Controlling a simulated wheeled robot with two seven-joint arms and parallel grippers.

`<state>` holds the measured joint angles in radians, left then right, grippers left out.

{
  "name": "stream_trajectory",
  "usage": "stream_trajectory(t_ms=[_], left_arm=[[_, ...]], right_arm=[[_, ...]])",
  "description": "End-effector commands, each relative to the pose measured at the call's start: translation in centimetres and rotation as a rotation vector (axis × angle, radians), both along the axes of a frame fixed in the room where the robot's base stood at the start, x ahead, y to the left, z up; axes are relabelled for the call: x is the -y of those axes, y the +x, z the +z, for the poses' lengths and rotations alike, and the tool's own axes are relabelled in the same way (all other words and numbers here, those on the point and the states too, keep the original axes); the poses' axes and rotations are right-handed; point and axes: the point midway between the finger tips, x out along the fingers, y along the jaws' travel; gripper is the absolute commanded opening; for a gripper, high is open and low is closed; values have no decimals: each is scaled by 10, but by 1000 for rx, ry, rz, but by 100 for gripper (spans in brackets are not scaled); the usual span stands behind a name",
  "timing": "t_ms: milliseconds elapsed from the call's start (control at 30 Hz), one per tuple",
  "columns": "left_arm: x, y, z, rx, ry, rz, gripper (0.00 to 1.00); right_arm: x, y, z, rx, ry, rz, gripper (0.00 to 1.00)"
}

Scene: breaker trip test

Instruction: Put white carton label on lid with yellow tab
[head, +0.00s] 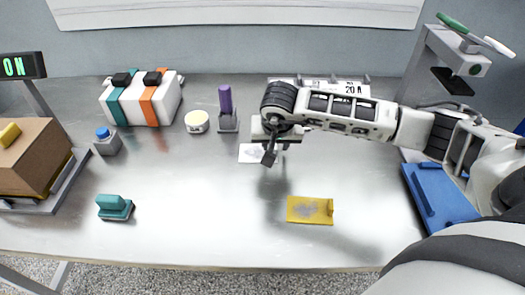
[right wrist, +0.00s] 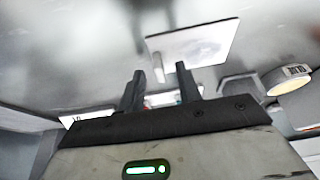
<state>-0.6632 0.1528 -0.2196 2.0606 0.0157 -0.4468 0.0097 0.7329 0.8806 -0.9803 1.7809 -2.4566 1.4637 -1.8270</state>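A white card label (head: 247,154) with a faint grey print lies flat on the metal table, partly hidden by my right gripper. It also shows in the right wrist view (right wrist: 205,42), just beyond the fingers. My right gripper (head: 269,152) hangs over the card's right side, pointing down. In the right wrist view its two fingers (right wrist: 160,92) are apart, with nothing clearly held between them. A brown box (head: 35,160) with a yellow tab (head: 9,134) on its top stands at the left edge, partly cut off. My left gripper is not in view.
A yellow card (head: 311,210) lies in front of my right gripper. A teal stamp (head: 115,207), a blue-topped block (head: 106,142), a round tub (head: 197,122), a purple-handled tool (head: 226,108) and a strapped white box (head: 145,100) stand leftward. A blue tray (head: 440,192) is at right.

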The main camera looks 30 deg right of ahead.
Motion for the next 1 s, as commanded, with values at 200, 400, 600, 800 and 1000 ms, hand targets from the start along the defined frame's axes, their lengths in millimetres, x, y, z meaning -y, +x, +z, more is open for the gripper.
stream_trajectory(t_ms=[200, 400, 600, 800, 1000], left_arm=[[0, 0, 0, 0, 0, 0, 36], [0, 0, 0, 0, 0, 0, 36], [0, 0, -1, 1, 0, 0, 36], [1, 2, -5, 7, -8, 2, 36], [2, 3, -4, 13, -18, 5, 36]], right_arm=[[0, 0, 0, 0, 0, 0, 0], [0, 0, 1, 0, 0, -1, 0], [0, 0, 4, 2, 1, -1, 0], [0, 2, 27, 6, 1, -2, 0], [-18, -30, 73, 7, 0, 6, 0]])
